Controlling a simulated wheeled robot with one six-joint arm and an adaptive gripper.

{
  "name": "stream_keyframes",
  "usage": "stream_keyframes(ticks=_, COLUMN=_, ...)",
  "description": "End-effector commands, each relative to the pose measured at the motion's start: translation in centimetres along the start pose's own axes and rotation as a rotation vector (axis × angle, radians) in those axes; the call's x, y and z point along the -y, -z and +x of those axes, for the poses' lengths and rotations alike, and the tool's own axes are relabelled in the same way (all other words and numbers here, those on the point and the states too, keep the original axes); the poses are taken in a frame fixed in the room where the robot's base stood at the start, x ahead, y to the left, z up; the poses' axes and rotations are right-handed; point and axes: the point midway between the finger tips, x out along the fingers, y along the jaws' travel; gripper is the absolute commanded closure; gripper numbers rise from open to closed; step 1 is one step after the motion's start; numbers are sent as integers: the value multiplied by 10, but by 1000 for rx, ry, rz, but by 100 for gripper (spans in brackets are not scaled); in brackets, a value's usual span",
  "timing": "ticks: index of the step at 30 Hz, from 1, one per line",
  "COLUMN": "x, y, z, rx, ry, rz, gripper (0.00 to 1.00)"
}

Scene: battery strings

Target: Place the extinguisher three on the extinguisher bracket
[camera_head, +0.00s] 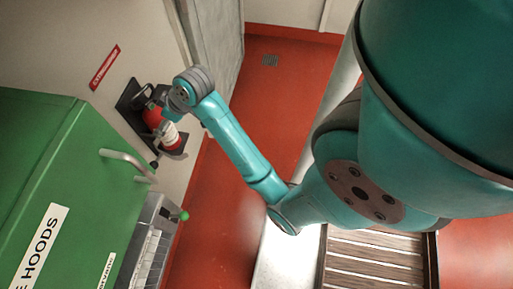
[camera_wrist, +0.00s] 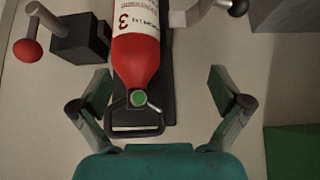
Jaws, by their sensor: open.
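The red extinguisher three (camera_wrist: 137,58), with a white label marked 3, stands against the dark extinguisher bracket (camera_wrist: 168,75) on the wall. Its black handle and green gauge point toward my gripper (camera_wrist: 160,88) in the wrist view. My gripper is open, with one finger on each side of the extinguisher's neck end and a gap to both. In the head view, the extinguisher (camera_head: 171,134) sits at the bracket (camera_head: 131,104), its lower end near the bracket's foot. My gripper there is largely hidden behind my wrist. The extinguisher's far end is cut off in the wrist view.
A black block (camera_wrist: 80,40) with a red-knobbed lever (camera_wrist: 28,49) is left of the extinguisher. A grey part with a black knob (camera_wrist: 238,7) is at upper right. A green cabinet (camera_head: 60,170) stands near the bracket. The red floor (camera_head: 285,90) beyond is clear.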

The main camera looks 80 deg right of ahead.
Motion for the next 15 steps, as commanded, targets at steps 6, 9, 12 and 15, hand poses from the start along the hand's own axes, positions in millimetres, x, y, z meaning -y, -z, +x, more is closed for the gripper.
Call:
stream_keyframes(ticks=6, x=51, y=-56, z=24, rx=-82, ry=-30, rz=47, gripper=0)
stream_keyframes(ticks=9, x=71, y=-79, z=26, rx=-123, ry=-46, rz=62, gripper=0)
stream_keyframes(ticks=12, x=89, y=-103, z=22, rx=-165, ry=-61, rz=72, gripper=0)
stream_keyframes(ticks=15, x=106, y=-126, z=15, rx=-206, ry=-75, rz=79, gripper=0)
